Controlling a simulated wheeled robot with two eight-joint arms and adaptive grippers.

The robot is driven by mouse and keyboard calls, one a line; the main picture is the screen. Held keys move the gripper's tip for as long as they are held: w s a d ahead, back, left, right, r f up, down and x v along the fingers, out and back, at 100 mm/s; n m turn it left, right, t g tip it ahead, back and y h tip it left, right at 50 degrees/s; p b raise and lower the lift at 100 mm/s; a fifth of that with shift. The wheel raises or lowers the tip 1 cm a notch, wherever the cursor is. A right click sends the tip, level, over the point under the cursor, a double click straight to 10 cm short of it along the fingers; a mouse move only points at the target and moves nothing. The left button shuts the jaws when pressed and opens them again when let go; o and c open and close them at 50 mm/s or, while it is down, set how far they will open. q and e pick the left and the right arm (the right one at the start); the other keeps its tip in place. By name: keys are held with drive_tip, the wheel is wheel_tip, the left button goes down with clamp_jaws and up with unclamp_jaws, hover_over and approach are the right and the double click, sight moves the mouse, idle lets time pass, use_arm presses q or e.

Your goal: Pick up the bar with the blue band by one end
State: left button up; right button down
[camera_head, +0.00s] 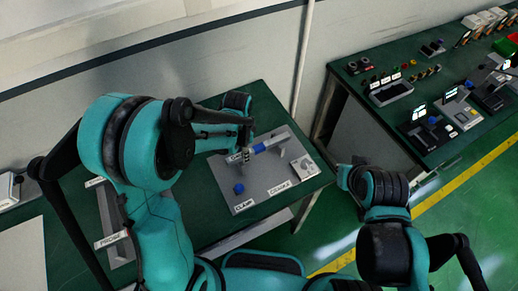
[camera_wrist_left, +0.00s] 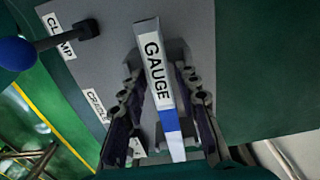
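The bar with the blue band (camera_head: 262,147) lies at a slant over the grey plate, pale at its far end. In the left wrist view the bar (camera_wrist_left: 168,121) shows a grey end lettered GAUGE, the blue band, then a pale end. My left gripper (camera_head: 243,149) is at the bar's lettered end, the left end in the head view. In the left wrist view its two fingers (camera_wrist_left: 158,62) stand on either side of that end, very near its sides. Whether they press on it cannot be told. My right arm is at the lower right; its gripper does not show.
The grey plate (camera_head: 250,201) on the green table carries CLAMP and CRADLE labels and a blue knob (camera_head: 239,188) at its front left. A pale block (camera_head: 305,167) stands at its right. A second green bench (camera_head: 440,72) with several devices stands right, beyond a floor gap.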

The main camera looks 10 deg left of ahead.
use_arm(q)
clamp_jaws()
drive_tip(key=shift+r, duration=0.1)
